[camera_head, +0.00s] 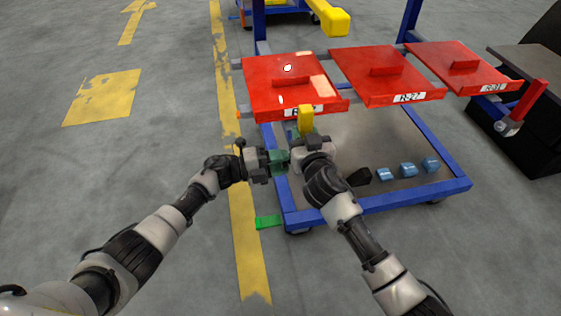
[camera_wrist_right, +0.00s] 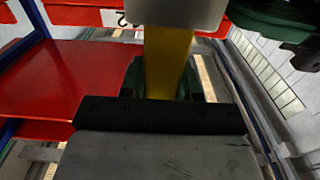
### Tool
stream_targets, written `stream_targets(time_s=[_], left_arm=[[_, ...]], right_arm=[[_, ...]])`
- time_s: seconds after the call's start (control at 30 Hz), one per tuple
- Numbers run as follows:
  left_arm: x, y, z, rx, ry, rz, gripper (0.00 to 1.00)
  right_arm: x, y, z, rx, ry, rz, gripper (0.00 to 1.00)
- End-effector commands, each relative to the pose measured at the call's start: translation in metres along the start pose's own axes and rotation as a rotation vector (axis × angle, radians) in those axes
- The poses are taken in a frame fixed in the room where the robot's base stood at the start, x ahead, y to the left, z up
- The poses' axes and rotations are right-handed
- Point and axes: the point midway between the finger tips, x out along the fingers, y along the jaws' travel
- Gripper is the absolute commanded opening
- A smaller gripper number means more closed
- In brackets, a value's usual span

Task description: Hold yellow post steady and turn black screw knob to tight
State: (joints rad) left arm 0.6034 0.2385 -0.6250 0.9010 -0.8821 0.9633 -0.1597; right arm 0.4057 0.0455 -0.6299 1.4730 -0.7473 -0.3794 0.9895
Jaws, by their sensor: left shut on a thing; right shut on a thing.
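The yellow post (camera_head: 306,116) stands upright at the front edge of the left red tray. A dark green part (camera_wrist_right: 195,80) shows behind the post. My left gripper (camera_head: 277,160) is just left of my right one and lower, beside the post's base, with its jaws shut. The black screw knob cannot be made out; it is hidden at my left gripper's jaws.
Red trays (camera_head: 385,75) sit on a blue-framed cart (camera_head: 400,203). Several blue blocks (camera_head: 407,169) and a black block (camera_head: 359,176) lie on its lower shelf. A green pedal (camera_head: 268,222) sticks out left. The floor to the left is clear.

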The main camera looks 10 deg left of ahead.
Motion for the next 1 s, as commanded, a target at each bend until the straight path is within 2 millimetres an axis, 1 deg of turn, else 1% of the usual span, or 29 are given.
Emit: stream_targets(time_s=[0.2, 0.5, 0.73, 1.0], left_arm=[[-0.0005, 0.0008, -0.0003, 0.203, 0.001, 0.002, 0.12], [-0.0005, 0.0006, -0.0005, 0.450, 0.001, 0.002, 0.12], [-0.0005, 0.0007, -0.0006, 0.577, 0.001, 0.002, 0.12], [-0.0006, 0.0008, -0.0007, 0.647, 0.001, 0.003, 0.12]], right_arm=[[0.0000, 0.0004, 0.0006, -0.001, -0.001, 0.001, 0.00], [-0.0001, 0.0003, 0.0006, -0.001, -0.001, 0.001, 0.00], [-0.0001, 0.0003, 0.0006, -0.001, -0.001, 0.001, 0.00], [-0.0001, 0.0003, 0.0005, 0.000, -0.001, 0.001, 0.00]])
